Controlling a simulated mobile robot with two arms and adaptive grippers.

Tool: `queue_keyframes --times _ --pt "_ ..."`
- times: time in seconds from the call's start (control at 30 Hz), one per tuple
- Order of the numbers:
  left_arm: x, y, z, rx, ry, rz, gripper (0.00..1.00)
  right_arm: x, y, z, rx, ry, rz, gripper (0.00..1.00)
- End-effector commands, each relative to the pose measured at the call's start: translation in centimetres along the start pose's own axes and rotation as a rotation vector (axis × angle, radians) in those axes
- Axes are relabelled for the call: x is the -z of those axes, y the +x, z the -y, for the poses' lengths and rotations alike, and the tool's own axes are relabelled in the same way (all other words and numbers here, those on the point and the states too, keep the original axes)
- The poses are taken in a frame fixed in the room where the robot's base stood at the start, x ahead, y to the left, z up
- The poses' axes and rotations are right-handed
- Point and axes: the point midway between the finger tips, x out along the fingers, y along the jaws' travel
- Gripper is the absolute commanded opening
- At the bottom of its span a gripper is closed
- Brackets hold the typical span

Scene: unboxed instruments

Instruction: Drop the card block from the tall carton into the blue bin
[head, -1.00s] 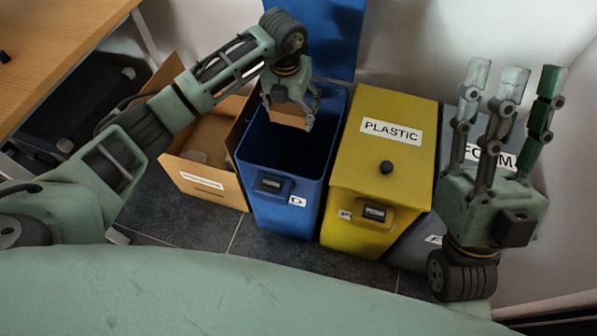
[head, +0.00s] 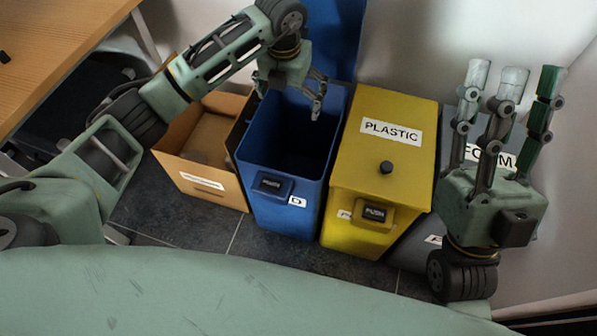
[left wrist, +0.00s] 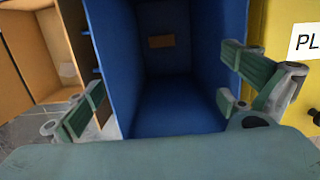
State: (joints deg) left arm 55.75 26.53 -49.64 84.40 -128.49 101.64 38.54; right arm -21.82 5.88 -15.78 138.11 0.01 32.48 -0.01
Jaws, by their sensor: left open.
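The blue bin (head: 252,190) stands open in the middle, its lid (head: 335,35) raised behind it. My left gripper (head: 290,98) is open and empty over the bin's back part, fingers pointing down. In the left wrist view its fingers are spread wide above the bin's inside (left wrist: 175,105). A small brown block (left wrist: 161,41), which looks like the card block, shows inside the bin, apart from the fingers. The head view does not show this block. My right gripper (head: 512,88) is raised at the right, fingers up and spread, holding nothing. I cannot identify the tall carton.
An open cardboard box (head: 215,190) with a white label stands left of the blue bin, with pale pieces inside. A closed yellow bin (head: 350,165) marked PLASTIC stands to its right, then a grey FOAM bin (head: 415,245). A wooden table (head: 60,40) is at upper left.

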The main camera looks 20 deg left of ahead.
Motion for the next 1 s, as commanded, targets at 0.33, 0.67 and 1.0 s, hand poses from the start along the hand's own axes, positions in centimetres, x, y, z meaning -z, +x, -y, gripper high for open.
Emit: queue_keyframes --times 0.33,0.67,1.0 --pt "-0.1 -6.5 0.0 0.000 0.000 0.002 0.99 0.0 0.0 0.0 0.000 0.000 0.000 0.40" --pt "0.0 -7.6 0.0 0.000 0.000 0.000 0.99 0.0 0.0 0.0 0.000 0.000 -0.001 0.40" --pt "0.0 -7.6 0.0 0.000 0.000 -0.001 0.99 0.0 0.0 0.0 0.000 0.000 -0.001 0.40"
